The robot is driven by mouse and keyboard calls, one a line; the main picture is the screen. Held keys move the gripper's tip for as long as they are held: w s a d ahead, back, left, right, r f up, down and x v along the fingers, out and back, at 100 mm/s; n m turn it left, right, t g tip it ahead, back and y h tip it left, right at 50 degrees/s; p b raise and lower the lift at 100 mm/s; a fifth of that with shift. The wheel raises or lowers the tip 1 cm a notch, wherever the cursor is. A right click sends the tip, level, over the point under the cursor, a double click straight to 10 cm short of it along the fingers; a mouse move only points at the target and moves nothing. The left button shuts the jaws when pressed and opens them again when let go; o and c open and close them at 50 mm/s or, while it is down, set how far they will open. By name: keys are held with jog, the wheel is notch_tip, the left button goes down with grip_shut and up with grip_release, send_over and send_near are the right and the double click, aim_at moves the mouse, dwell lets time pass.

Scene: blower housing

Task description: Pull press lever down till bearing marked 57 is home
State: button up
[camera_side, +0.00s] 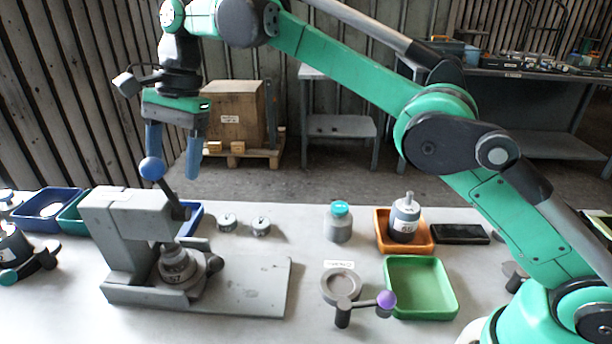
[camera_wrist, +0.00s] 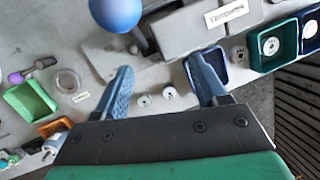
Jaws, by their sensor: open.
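The grey press (camera_side: 125,225) stands at the left of the table. Its lever (camera_side: 166,188) slants up to a blue ball knob (camera_side: 152,168). A grey bearing part (camera_side: 175,262) with a partly legible mark sits under the ram on the press base. My gripper (camera_side: 173,165) is open and empty above the press, its blue fingers pointing down. In the side view the knob overlaps one fingertip; whether they touch I cannot tell. In the wrist view the knob (camera_wrist: 115,12) lies beyond the fingertips, outside the gap between them.
Right of the press are two small round parts (camera_side: 244,224), a grey bottle (camera_side: 338,226), an orange tray (camera_side: 421,241) holding a labelled container, a green tray (camera_side: 449,291) and a grey ring (camera_side: 341,286). A purple-knobbed handle (camera_side: 386,299) is in front. Blue and teal trays stand left.

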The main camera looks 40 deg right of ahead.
aim_at(153, 158)
jog(key=s+a, duration=0.2)
jog(key=shift+s+a+h, duration=0.3)
jog(key=shift+s+a, duration=0.1)
jog(key=shift+s+a+f+t+h, duration=0.15)
jog(key=shift+s+a+t+h, duration=0.35)
jog(key=shift+t+h, duration=0.3)
jog(key=r, duration=0.3)
jog(key=d+r, duration=0.1)
jog(key=r, duration=0.1)
jog(key=shift+s+r, duration=0.35)
jog(key=shift+s, duration=0.05)
jog(key=s+d+n+t, duration=0.15)
jog(key=d+n, duration=0.25)
jog(key=d, duration=0.5)
jog(key=s+d+f+n+t+h, duration=0.1)
jog(key=s+d+f+n+t, duration=0.3)
jog(key=s+d+f+n, duration=0.3)
jog(key=s+d+f, duration=0.3)
jog(key=d+f, duration=0.2)
jog(key=d, duration=0.1)
jog(key=shift+s+n, duration=0.3)
